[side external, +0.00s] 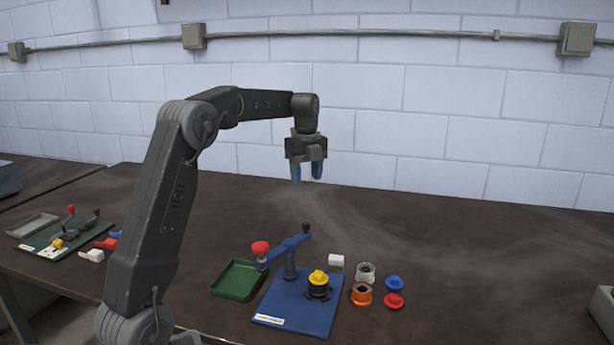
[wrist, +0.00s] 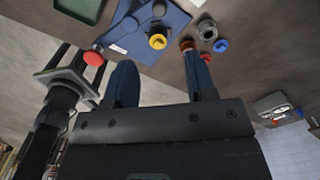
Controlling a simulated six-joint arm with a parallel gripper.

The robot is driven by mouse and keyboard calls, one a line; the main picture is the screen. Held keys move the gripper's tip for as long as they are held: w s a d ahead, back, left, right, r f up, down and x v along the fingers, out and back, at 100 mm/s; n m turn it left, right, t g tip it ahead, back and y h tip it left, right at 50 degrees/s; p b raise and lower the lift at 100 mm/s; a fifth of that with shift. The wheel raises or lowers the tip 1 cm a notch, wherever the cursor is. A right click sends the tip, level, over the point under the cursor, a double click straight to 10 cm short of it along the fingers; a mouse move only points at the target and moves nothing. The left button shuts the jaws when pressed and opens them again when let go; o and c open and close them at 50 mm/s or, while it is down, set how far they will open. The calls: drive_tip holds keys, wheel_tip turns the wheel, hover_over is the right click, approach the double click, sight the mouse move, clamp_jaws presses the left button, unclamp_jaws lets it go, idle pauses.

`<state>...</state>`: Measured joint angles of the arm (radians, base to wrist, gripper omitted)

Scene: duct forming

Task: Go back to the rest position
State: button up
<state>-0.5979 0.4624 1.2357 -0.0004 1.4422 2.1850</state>
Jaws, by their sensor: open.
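My gripper (side external: 307,172) hangs high above the table, pointing down, with blue fingers. In the wrist view its two fingers (wrist: 163,85) stand apart with nothing between them. Below it on the table is a blue base plate (side external: 275,307) that carries a blue lever arm (side external: 286,248) with a red knob (side external: 260,247). A yellow part (side external: 318,277) sits on a black holder (side external: 317,292) on the plate. The gripper touches none of these.
A green tray (side external: 238,265) lies left of the plate. A white block (side external: 336,260), a grey ring (side external: 365,269), an orange ring (side external: 361,299), a blue part (side external: 394,283) and a red part (side external: 393,300) lie right. A green board (side external: 55,244) is far left.

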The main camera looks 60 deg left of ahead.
drive_tip(key=s+d+r+n+t, duration=0.15)
drive_tip(key=s+d+n, duration=0.25)
drive_tip(key=d, duration=0.4)
drive_tip(key=s+d+r+n+t, duration=0.1)
drive_tip(key=s+d+r+n, duration=0.25)
drive_tip(key=d, duration=0.45)
drive_tip(key=s+d+f+n+t, duration=0.1)
drive_tip(key=s+d+f+n, duration=0.2)
drive_tip(key=s+d+n, duration=0.2)
drive_tip(key=s+d+f+n+t, duration=0.2)
drive_tip(key=s+d+n, duration=0.3)
drive_tip(key=s, duration=0.5)
drive_tip(key=shift+s+d+f+n, duration=0.2)
drive_tip(key=shift+d+f+n, duration=0.15)
drive_tip(key=shift+d+f, duration=0.7)
